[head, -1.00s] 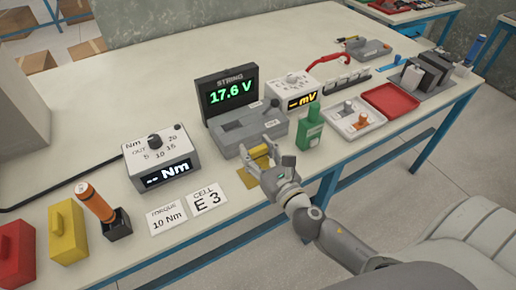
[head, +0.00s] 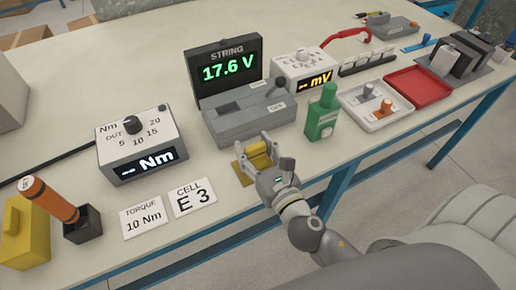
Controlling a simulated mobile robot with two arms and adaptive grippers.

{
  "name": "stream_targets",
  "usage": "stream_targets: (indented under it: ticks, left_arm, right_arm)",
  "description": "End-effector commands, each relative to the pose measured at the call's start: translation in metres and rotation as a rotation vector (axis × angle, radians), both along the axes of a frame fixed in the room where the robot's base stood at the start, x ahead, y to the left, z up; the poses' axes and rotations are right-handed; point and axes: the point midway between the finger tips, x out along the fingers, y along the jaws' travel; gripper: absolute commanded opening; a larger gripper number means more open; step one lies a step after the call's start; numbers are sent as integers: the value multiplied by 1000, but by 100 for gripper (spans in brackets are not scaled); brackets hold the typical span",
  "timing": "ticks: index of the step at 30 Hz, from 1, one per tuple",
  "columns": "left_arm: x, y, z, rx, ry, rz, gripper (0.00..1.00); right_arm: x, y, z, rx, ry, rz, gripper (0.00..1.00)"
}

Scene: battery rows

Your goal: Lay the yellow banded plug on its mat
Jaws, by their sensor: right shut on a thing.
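The yellow plug (head: 258,149) is between the fingers of my right gripper (head: 256,151), which is shut on it beside the front edge of the table. A flat mustard-yellow mat (head: 240,171) lies directly below, showing at the left of the gripper; the rest of it is hidden by the gripper. I cannot tell whether the plug touches the mat. The plug's bands are too small to make out. My left gripper is not in view.
The grey string tester (head: 245,125) stands just behind the gripper, and a green bottle-shaped object (head: 322,112) stands close to its right. Cards reading "CELL E 3" (head: 193,197) and "10 Nm" (head: 146,215) lie to its left. A white tray (head: 352,110) is further right.

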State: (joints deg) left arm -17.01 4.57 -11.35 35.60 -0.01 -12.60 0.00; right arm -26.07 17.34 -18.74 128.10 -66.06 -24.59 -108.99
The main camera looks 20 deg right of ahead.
Motion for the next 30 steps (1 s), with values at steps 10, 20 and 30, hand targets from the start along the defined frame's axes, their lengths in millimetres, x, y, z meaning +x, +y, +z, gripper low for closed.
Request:
stream_targets:
  ticks: [10,20,30]
  left_arm:
    - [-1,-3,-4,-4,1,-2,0]
    - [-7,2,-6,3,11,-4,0]
    - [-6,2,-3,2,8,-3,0]
  right_arm:
    - [-2,2,-2,0,-2,0,22]
    - [-2,2,-5,0,0,-1,70]
    - [-2,2,-2,0,-1,-1,70]
